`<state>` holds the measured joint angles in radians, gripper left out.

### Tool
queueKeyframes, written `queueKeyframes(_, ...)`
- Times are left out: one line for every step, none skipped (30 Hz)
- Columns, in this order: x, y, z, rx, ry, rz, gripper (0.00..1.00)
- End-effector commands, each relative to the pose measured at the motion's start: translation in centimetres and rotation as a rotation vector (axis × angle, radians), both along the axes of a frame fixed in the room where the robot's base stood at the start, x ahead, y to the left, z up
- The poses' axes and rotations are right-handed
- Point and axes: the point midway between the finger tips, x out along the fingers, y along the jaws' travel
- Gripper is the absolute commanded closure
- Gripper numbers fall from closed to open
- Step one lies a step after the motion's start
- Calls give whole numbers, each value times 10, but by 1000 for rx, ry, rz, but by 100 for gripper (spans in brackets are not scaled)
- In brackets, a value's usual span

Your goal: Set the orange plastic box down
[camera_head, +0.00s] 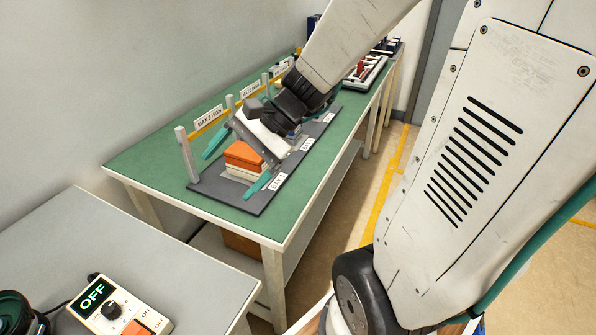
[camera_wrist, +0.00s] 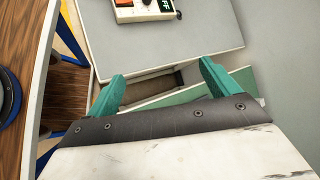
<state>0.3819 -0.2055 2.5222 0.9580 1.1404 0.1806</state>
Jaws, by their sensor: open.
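The orange plastic box (camera_head: 243,153) sits on top of a pale box (camera_head: 241,173) in a stack on the dark grey mat (camera_head: 220,194), at the mat's near end. My gripper (camera_head: 228,175) has its teal fingers spread apart, one to each side of the stack in the head view; I cannot tell whether either touches the orange box. The wrist view shows the open fingers (camera_wrist: 162,70) with no orange box visible between them. My gripper's body hides part of the mat behind the stack.
The mat lies on a green-topped table (camera_head: 145,158). A yellow rail on grey posts (camera_head: 187,155) with a "MAX 2 HIGH" sign (camera_head: 209,117) runs behind it. A grey table (camera_head: 150,250) with an OFF control box (camera_head: 120,308) stands nearer. Trays (camera_head: 365,72) lie farther back.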

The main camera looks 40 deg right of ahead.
Motion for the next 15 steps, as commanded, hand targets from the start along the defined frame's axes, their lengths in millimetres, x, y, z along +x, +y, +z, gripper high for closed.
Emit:
queueKeyframes(-22,12,9,-99,-49,144,13)
queueKeyframes(-35,15,11,-161,-71,226,13)
queueKeyframes(-52,16,14,-242,-103,333,13)
queueKeyframes(-64,16,17,-304,-125,411,13)
queueKeyframes(-75,15,19,-366,-148,487,13)
queueKeyframes(-88,11,22,-447,-177,578,13)
queueKeyframes(-96,8,25,-507,-199,643,13)
queueKeyframes(-104,3,27,-563,-217,701,13)
queueKeyframes(-113,-3,31,-635,-239,770,13)
queueKeyframes(-118,-7,34,-684,-255,817,13)
queueKeyframes(-123,-12,36,-728,-267,857,13)
queueKeyframes(-128,-18,39,-782,-281,901,13)
queueKeyframes(-130,-21,41,-815,-291,930,13)
queueKeyframes(-133,-25,43,-845,-298,954,13)
queueKeyframes(-135,-28,45,-875,-305,977,13)
